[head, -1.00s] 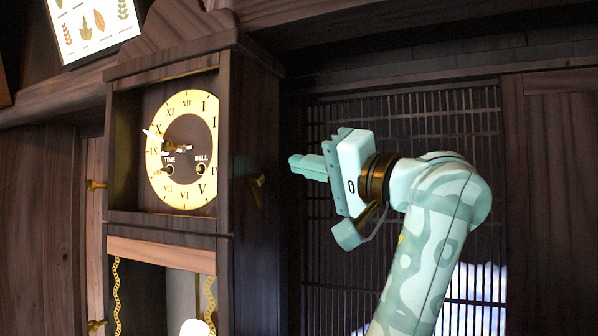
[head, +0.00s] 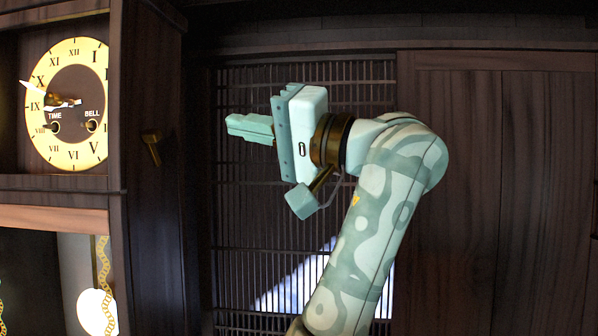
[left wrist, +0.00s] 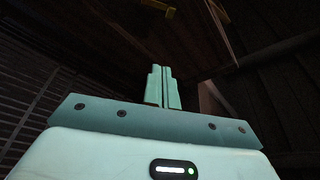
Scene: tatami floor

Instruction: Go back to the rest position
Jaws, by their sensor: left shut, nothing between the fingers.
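My left gripper (head: 231,124) is in the middle of the head view, pale green and shut, with nothing between its fingers. Its fingers point left toward a dark wooden clock case (head: 150,240), with a small gap between them in the picture. The shut fingers also show in the left wrist view (left wrist: 162,70), side by side. My patterned left arm comes up from the bottom and bends at the top right. My right gripper is in neither view.
The clock's gold dial (head: 75,150) is at the far left, above a chain (head: 102,265) and a white disc (head: 97,308). A brass handle (head: 151,148) is on the case's side. A wooden lattice (head: 235,220) is behind my arm. Wooden panels (head: 500,180) are at right.

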